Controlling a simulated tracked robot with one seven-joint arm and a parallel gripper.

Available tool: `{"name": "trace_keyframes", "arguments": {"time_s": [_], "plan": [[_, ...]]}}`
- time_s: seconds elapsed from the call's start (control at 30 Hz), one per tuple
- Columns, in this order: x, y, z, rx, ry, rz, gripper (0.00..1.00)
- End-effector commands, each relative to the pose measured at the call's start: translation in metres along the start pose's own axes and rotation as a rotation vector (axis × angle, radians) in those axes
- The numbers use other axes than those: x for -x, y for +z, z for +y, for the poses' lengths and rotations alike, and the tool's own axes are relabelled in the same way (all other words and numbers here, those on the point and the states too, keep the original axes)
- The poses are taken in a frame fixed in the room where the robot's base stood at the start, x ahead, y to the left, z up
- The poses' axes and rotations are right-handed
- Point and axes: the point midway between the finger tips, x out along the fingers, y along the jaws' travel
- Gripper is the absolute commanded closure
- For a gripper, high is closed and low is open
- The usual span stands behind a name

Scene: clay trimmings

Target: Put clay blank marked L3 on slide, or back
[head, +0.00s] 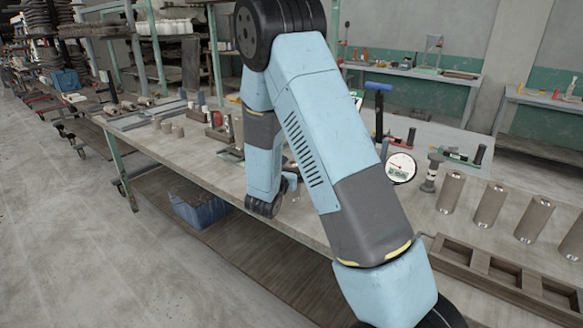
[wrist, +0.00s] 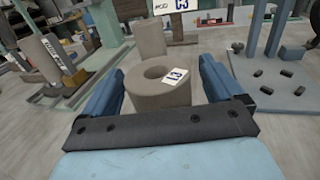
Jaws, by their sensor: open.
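A grey-brown clay blank (wrist: 160,100), round with a hole in its top, stands upright in the wrist view. A small white tag on it appears to read L3. My gripper (wrist: 160,72) is open, with one blue finger on each side of this blank; I cannot tell whether either touches it. In the head view my arm hides the blank and most of the gripper. I cannot make out the slide for certain.
Behind the blank stand another clay piece (wrist: 151,38) and a white sign (wrist: 179,7). A blue stand (wrist: 249,38) rises at right. In the head view a dial gauge (head: 400,168), several cylinders (head: 489,205) and a compartmented tray (head: 480,262) occupy the bench's right.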

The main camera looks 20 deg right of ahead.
Motion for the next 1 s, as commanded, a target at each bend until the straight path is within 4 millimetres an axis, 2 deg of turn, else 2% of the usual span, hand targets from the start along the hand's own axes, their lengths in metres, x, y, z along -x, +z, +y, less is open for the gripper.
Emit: {"name": "trace_keyframes", "arguments": {"time_s": [0.3,0.53,0.77,0.87,1.0], "plan": [[0.061,0.0,0.001,0.001,0.005,0.0,0.07],[0.096,0.0,0.001,0.0,0.004,0.0,0.07],[0.107,0.004,-0.004,-0.011,-0.016,0.003,0.07],[0.103,0.017,-0.018,-0.052,-0.078,0.011,0.07],[0.096,0.046,-0.059,-0.165,-0.24,0.043,0.07]]}}
